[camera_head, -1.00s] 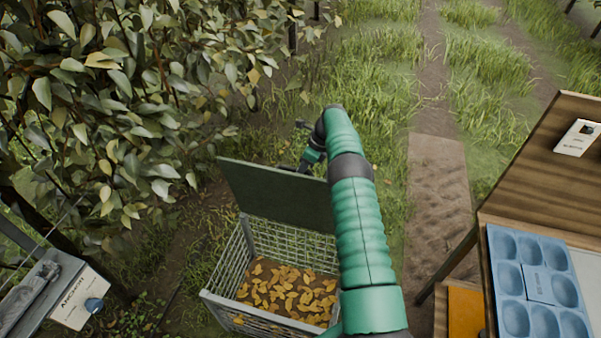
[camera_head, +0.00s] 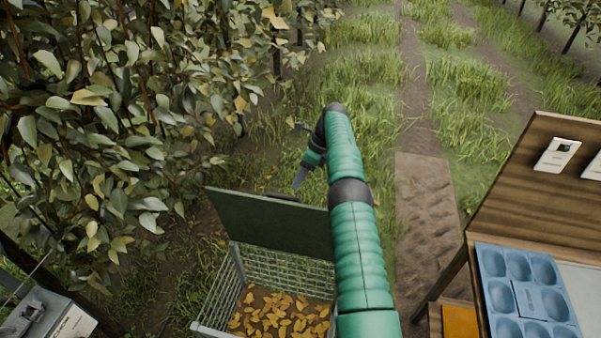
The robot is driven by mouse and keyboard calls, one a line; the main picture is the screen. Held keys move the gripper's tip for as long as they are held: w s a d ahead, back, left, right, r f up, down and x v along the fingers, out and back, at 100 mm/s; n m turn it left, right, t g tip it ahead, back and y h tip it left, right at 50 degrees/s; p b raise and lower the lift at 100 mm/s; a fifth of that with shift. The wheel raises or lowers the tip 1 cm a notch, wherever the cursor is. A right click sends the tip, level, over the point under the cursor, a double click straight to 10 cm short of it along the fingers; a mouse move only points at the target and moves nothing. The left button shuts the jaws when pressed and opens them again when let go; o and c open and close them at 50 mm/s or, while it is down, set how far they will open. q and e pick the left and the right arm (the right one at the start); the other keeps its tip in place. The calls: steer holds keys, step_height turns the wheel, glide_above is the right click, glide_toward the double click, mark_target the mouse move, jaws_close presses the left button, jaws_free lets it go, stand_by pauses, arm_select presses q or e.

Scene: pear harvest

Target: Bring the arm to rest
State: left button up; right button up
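My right arm reaches up the middle of the head view, green with dark joint bands, and bends down to the left at its far end. My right gripper (camera_head: 301,178) points downward just above the top edge of the crate's raised dark green lid (camera_head: 270,222). Its grey finger part shows edge-on, so I cannot tell whether it is open or shut. I see nothing held in it. My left gripper is out of view.
A wire crate (camera_head: 233,267) with yellow leaves inside stands below the lid. Leafy branches fill the left. A grey box (camera_head: 45,315) is at bottom left. A wooden table (camera_head: 530,190) at right holds a blue tray (camera_head: 528,299). A grassy path lies ahead.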

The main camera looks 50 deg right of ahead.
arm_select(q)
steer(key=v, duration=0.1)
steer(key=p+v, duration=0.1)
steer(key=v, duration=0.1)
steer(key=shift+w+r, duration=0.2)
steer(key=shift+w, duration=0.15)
